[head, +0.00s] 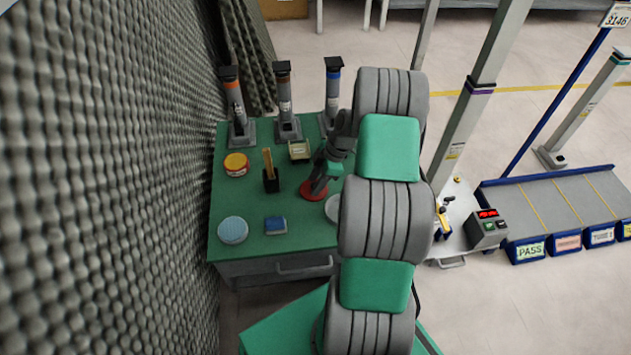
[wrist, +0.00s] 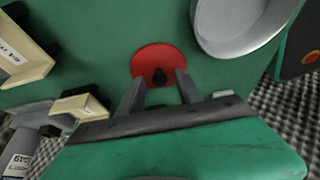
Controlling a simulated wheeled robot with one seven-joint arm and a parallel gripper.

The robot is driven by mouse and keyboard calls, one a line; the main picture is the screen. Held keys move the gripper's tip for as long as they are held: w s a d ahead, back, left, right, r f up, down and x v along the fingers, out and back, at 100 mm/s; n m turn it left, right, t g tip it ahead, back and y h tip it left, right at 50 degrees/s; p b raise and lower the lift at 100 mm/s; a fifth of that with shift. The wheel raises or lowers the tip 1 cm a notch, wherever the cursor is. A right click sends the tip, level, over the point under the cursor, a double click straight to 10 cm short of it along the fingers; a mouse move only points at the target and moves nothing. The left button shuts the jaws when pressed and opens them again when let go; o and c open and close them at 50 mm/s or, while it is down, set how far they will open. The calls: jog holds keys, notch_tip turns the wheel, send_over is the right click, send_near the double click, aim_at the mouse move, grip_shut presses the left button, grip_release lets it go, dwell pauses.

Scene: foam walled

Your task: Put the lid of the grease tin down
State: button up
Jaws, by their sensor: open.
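A flat red round lid (head: 308,192) with a black knob lies on the green table top. It also shows in the wrist view (wrist: 146,60), with the knob up. My gripper (head: 320,184) is over the lid, pointing down. In the wrist view my gripper (wrist: 160,79) is open, with one finger on each side of the knob and a gap visible around it. Whether the fingertips touch the lid is not clear.
A grey-silver dish (head: 332,209) is close beside the lid, partly behind my arm. A black holder with yellow sticks (head: 271,181), a cream tray (head: 299,151), a blue box (head: 275,225) and a pale blue round tin (head: 233,230) stand around. Foam wall (head: 110,180) borders the left.

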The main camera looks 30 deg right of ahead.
jog(key=shift+r, duration=0.25)
jog(key=p+v, duration=0.4)
jog(key=v, duration=0.7)
jog(key=a+r+m, duration=0.2)
jog(key=a+r, duration=0.4)
jog(key=s+a+r+m+h, duration=0.2)
jog(key=s+a+r+m, duration=0.2)
jog(key=s+a+m, duration=0.2)
jog(key=s+a+r+m+h, duration=0.2)
jog(key=s+a+r+m, duration=0.2)
jog(key=s+a, duration=0.6)
jog(key=shift+s+m, duration=0.15)
jog(key=shift+m, duration=0.75)
jog(key=shift+r, duration=0.1)
